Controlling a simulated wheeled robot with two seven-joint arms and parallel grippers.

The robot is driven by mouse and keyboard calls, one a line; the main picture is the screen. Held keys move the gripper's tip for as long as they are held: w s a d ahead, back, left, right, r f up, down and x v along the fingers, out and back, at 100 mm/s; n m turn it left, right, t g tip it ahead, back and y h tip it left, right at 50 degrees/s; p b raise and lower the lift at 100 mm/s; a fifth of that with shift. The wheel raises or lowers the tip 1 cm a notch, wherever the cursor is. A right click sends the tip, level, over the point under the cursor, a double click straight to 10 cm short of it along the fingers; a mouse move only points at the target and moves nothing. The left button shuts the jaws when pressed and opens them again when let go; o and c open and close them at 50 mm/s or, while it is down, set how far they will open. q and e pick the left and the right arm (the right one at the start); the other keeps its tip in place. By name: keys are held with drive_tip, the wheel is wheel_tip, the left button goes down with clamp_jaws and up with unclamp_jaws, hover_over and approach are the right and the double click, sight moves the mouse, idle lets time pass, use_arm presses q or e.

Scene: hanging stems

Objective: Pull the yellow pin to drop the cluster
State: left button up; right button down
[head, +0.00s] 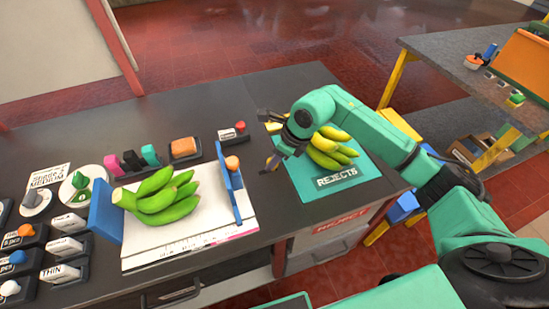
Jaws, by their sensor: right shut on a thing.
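My right gripper (268,140) comes in from the right, above the table between the green bananas and the teal mat. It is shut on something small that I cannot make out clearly. A small yellow patch (274,127) shows at the gripper; I cannot tell whether it is the yellow pin. No hanging cluster is in view. A green banana bunch (160,198) lies on white sheets between two blue uprights. A yellow-green banana bunch (330,150) lies on the teal REJECTS mat (313,188), partly hidden by my right arm. My left gripper is out of view.
The dark table (232,95) has free room at the back. Blue uprights stand left (104,216) and right (229,183) of the sheets (185,238). Switches and labelled blocks (62,272) crowd the left. A second bench (465,75) stands at the right.

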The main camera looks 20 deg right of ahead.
drive_tip(key=shift+r, duration=0.1)
drive_tip(key=shift+s+a+b, duration=0.1)
drive_tip(key=shift+a+b, duration=0.3)
drive_tip(key=shift+a, duration=1.3)
drive_tip(key=shift+c, duration=2.2)
unclamp_jaws()
drive_tip(key=shift+a, duration=0.15)
drive_tip(key=shift+d+r, duration=0.3)
drive_tip(key=shift+r, duration=0.05)
drive_tip(key=b+v, duration=0.2)
drive_tip(key=v, duration=1.1)
drive_tip(key=shift+s+r, duration=0.3)
